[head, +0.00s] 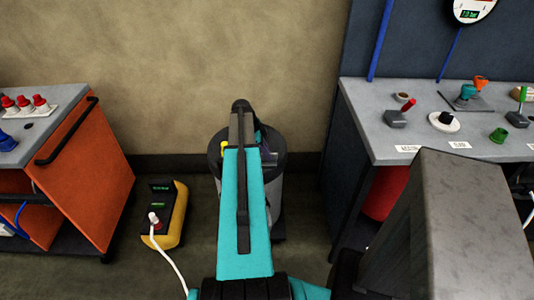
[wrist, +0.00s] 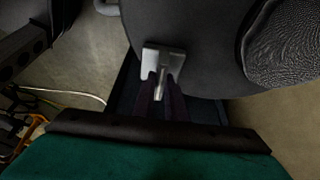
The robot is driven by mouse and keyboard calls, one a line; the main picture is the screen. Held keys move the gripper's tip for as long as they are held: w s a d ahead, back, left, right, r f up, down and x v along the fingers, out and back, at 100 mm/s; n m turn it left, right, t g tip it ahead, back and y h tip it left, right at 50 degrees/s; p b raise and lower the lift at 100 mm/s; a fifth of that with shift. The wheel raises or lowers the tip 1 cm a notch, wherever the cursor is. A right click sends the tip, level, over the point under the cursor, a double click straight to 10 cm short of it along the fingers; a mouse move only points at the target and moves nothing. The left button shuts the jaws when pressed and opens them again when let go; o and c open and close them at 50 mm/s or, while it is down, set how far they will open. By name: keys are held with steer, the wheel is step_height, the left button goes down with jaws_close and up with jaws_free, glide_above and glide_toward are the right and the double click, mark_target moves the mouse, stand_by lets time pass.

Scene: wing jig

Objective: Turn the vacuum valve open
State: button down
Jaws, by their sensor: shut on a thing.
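In the wrist view, my gripper (wrist: 160,88) has its two dark fingers closed around a small pale metal lever (wrist: 162,68). The lever has a flat, wide top and a narrow stem between the fingers. It sits against a dark grey round body (wrist: 205,35). I cannot tell from its marks whether this lever is the vacuum valve or how far it is turned. In the head view, my teal arm reaches over a grey drum-shaped unit (head: 275,190) on the floor by the wall and hides much of it. My fingertips are hidden there.
A yellow box (head: 177,215) with a white cable stands left of the drum. An orange cabinet (head: 85,180) is further left. A grey bench (head: 380,140) at right carries a red-handled valve (head: 402,110), a teal-and-orange valve (head: 470,90) and a green-handled one (head: 520,108).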

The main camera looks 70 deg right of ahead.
steer(key=shift+a+n+b, duration=0.1)
steer(key=shift+n+b, duration=0.2)
steer(key=n+b, duration=0.1)
steer(key=n, duration=0.1)
steer(key=n+h+b, duration=0.1)
steer(key=n, duration=0.1)
steer(key=shift+s+a+f+t+h, duration=0.1)
steer(key=shift+s+a+t+h, duration=0.05)
steer(key=shift+t+h, duration=0.2)
steer(key=n+t+b, duration=0.1)
steer(key=n, duration=0.1)
steer(key=n+t, duration=0.1)
steer(key=n, duration=0.2)
steer(key=shift+s+n+h+b, duration=0.1)
steer(key=shift+n+h+b, duration=0.2)
steer(key=shift+h+b, duration=0.05)
steer(key=n+t, duration=0.1)
steer(key=n, duration=0.3)
steer(key=shift+s+t, duration=0.15)
steer(key=shift+t, duration=0.2)
steer(key=shift+n+t, duration=0.6)
steer(key=shift+n, duration=1)
steer(key=c, duration=1.8)
jaws_free()
steer(key=shift+s+r, duration=0.1)
steer(key=shift+r, duration=0.15)
steer(key=b+v, duration=0.1)
steer(key=v, duration=1.2)
steer(key=shift+r, duration=0.25)
